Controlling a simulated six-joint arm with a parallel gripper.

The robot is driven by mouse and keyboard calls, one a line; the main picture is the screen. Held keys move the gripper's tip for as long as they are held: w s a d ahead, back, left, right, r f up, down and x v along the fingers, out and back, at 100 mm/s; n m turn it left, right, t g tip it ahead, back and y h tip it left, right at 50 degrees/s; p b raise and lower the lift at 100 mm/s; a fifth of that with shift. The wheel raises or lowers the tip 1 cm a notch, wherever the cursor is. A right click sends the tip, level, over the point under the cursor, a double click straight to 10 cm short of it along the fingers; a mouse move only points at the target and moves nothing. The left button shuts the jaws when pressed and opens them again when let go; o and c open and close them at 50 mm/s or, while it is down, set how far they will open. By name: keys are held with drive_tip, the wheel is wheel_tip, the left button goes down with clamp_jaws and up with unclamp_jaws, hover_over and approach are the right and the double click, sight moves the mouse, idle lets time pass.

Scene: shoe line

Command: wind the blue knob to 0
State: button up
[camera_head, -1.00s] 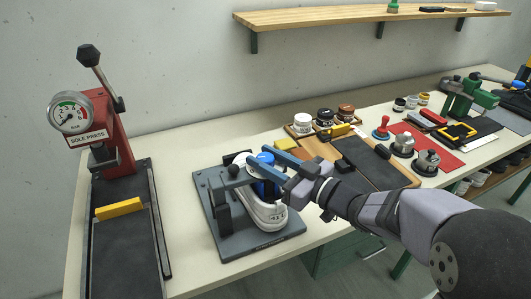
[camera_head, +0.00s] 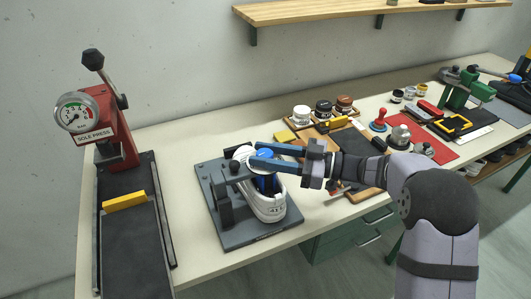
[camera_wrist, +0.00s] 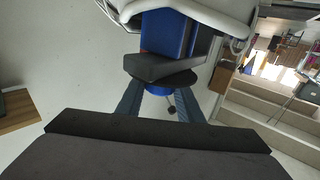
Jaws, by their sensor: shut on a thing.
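The blue knob (camera_head: 265,154) sits on top of the grey shoe-stretching fixture (camera_head: 247,238), above a white shoe (camera_head: 268,206) fitted over a blue form. My gripper (camera_head: 256,156) reaches in from the right, with its two blue fingers on either side of the knob, shut on it. In the wrist view the fingers (camera_wrist: 158,100) flank the small blue knob (camera_wrist: 157,92) under a dark disc, with the white shoe (camera_wrist: 215,14) at the top edge. No scale or number for the knob is readable.
A red sole press (camera_head: 100,120) with a gauge stands at the left. Jars (camera_head: 322,107), a red stamp (camera_head: 379,123) and a red mat (camera_head: 435,150) lie to the right. A wooden shelf (camera_head: 350,14) is on the wall. Bare table lies between press and fixture.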

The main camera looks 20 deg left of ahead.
drive_tip(key=shift+r, duration=0.15)
drive_tip(key=o, duration=0.8)
drive_tip(key=shift+c, duration=0.2)
drive_tip(key=shift+w+d, duration=0.1)
drive_tip(key=shift+d, duration=0.4)
drive_tip(key=d+b, duration=0.2)
drive_tip(key=d, duration=0.4)
drive_tip(key=shift+w, duration=0.35)
drive_tip(key=shift+d, duration=0.1)
